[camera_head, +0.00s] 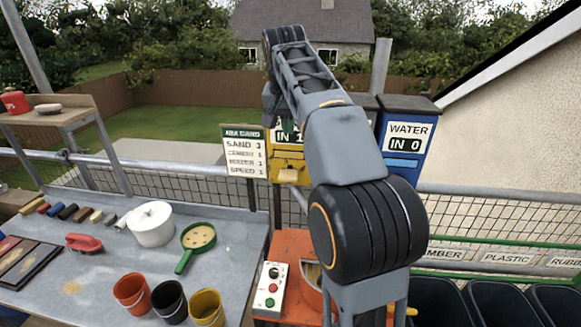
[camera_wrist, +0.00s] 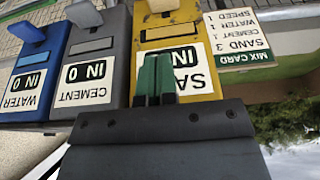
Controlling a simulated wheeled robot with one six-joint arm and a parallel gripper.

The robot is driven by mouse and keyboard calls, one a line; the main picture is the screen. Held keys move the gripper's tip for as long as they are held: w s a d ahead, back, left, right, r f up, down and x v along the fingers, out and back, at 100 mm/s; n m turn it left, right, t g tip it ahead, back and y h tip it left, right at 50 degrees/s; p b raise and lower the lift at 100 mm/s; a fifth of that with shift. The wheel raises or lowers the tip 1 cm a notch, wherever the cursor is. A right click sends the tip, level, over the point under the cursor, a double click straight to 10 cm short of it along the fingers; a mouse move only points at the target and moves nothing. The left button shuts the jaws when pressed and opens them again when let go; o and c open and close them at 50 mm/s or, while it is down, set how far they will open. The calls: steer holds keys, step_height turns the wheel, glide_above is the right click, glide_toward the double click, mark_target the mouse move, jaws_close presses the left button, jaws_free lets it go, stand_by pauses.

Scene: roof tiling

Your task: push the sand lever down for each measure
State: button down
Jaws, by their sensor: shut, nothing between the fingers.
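The yellow sand dispenser (camera_head: 287,165) stands behind my arm in the head view, its counter reading IN 1. The wrist view, upside down, shows the sand dispenser (camera_wrist: 205,25) close up, its digit hidden by my fingers. A tan block, the sand lever (camera_head: 289,176), sticks out low on its front; it also shows at the top edge of the wrist view (camera_wrist: 163,5). My gripper (camera_wrist: 154,62) is shut and empty, its green fingers in front of the SAND label and apart from the lever in the picture.
The cement dispenser (camera_wrist: 100,50) and blue water dispenser (camera_head: 412,115) stand beside it, both reading IN 0. The mix card (camera_head: 243,150) reads SAND 3. An orange mixer with a button box (camera_head: 270,290) stands below. Buckets and a white pot (camera_head: 150,224) fill the left bench.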

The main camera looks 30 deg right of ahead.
stand_by(0.3)
glide_toward(290, 176)
steer(key=f, duration=0.1)
steer(key=w+d+f, duration=0.1)
steer(key=f, duration=0.1)
steer(key=w+f, duration=0.1)
steer(key=shift+w+d+f, duration=0.1)
steer(key=shift+d+f, duration=0.3)
steer(key=shift+f, duration=0.85)
step_height(290, 176, down, 4)
steer(key=b, duration=0.2)
steer(key=shift+b, duration=0.35)
steer(key=shift+r, duration=0.1)
